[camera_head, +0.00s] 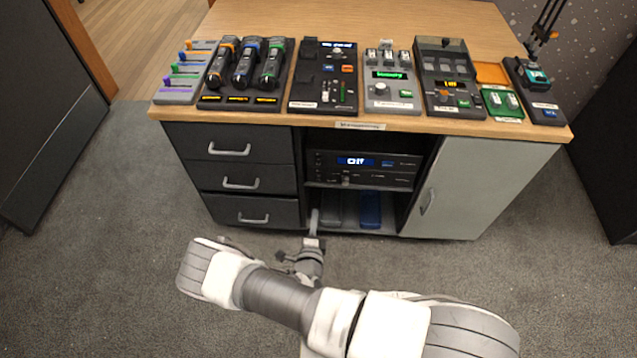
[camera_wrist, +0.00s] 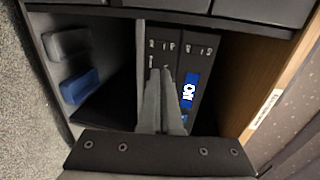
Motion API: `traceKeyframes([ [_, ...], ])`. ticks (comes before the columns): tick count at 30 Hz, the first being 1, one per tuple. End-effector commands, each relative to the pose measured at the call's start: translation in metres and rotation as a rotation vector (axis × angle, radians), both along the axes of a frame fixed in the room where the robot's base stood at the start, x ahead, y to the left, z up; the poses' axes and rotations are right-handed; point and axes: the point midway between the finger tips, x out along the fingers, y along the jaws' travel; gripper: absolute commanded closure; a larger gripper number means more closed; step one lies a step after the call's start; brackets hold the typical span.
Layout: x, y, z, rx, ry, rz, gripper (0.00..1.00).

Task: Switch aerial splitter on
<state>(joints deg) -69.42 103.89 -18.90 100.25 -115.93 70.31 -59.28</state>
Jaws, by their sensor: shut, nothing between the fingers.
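A black rack with two stacked units sits in the open middle bay of the desk. The upper unit (camera_head: 385,162) has a lit blue display, which also shows sideways in the wrist view (camera_wrist: 189,91). The lower unit (camera_head: 390,181) has small controls on its dark face, also seen in the wrist view (camera_wrist: 155,45). Labels are too small to read, so I cannot tell which unit is the aerial splitter. My gripper (camera_head: 315,213) is low before the bay. Its shut, empty fingers (camera_wrist: 161,72) overlap the lower unit's face in the wrist view; contact is unclear.
Below the rack, a shelf holds a grey box (camera_head: 331,208) and a blue box (camera_head: 370,209). Drawers (camera_head: 240,183) flank the bay on the left, a grey door (camera_head: 480,185) on the right. Several control devices line the desktop (camera_head: 400,20). Carpet in front is clear.

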Motion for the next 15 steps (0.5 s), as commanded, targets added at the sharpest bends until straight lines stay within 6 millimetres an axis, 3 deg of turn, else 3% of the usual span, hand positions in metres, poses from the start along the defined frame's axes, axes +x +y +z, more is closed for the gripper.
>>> traceKeyframes([
  [15,0.0076,0.0000,-0.0045,-0.005,0.002,0.006,1.00],
])
